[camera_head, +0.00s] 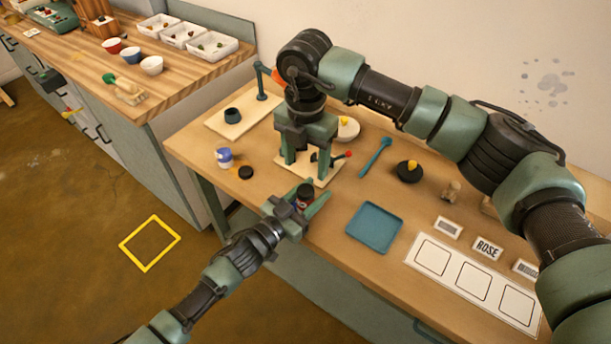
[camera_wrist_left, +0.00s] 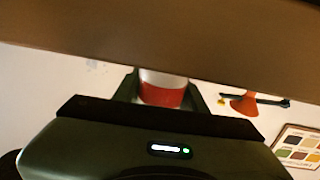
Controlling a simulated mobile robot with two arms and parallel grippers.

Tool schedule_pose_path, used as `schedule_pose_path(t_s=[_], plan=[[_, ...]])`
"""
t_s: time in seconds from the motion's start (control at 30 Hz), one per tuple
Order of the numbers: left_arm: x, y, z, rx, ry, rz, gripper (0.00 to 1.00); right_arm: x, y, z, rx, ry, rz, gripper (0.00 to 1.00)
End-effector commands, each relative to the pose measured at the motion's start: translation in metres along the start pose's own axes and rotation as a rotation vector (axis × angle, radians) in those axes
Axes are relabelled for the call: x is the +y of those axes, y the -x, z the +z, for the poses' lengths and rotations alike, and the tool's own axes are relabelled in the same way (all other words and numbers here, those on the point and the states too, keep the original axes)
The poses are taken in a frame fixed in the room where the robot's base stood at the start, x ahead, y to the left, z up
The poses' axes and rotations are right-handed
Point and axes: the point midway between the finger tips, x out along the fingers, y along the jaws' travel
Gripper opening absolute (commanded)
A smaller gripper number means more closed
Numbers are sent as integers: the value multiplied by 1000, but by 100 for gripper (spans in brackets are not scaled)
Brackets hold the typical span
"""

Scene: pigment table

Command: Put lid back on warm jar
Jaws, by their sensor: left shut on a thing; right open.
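My left gripper (camera_head: 304,203) is shut on a small jar (camera_head: 304,191) at the table's front edge. The jar has a dark top and a red band; whether the top is a lid or an opening I cannot tell. In the left wrist view the jar (camera_wrist_left: 163,90) shows red below and whitish above, between the fingers. A dark round lid-like disc (camera_head: 246,172) lies on the table, left of the left gripper, beside a blue-and-white jar (camera_head: 223,156). My right gripper (camera_head: 306,165) is open, pointing down over a pale board (camera_head: 318,180).
A red-knobbed lever (camera_head: 348,154) is beside the right gripper. A blue tray (camera_head: 375,227), blue spoon (camera_head: 375,155), black disc with yellow knob (camera_head: 410,171) and white three-square mat (camera_head: 474,284) lie rightward. The wooden counter (camera_head: 180,75) stands left.

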Motion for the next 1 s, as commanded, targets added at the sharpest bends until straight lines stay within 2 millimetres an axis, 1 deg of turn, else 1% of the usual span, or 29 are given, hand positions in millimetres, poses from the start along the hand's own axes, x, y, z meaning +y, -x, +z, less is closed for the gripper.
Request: schedule_pose_path(t_s=[0.03, 0.1, 0.23, 0.37, 0.6, 0.63, 0.7, 1.0], plan=[[0, 0, 0, 0, 0, 0, 0, 0, 11, 0, -3, 1, 2, 61], [0, 0, 0, 0, 0, 0, 0, 1, 22, 0, -2, 1, 2, 61], [0, 0, 0, 0, 0, 0, 0, 0, 35, 0, -1, 0, 0, 61], [0, 0, 0, 0, 0, 0, 0, 0, 40, -1, 0, 0, 0, 61], [0, 0, 0, 0, 0, 0, 0, 0, 40, -1, 1, 0, 0, 61], [0, 0, 0, 0, 0, 0, 50, 0, 40, 0, 1, 0, 0, 61], [0, 0, 0, 0, 0, 0, 67, 0, 40, 0, 1, 0, 0, 61], [0, 0, 0, 0, 0, 0, 67, 0, 40, 0, 0, 0, 0, 61]])
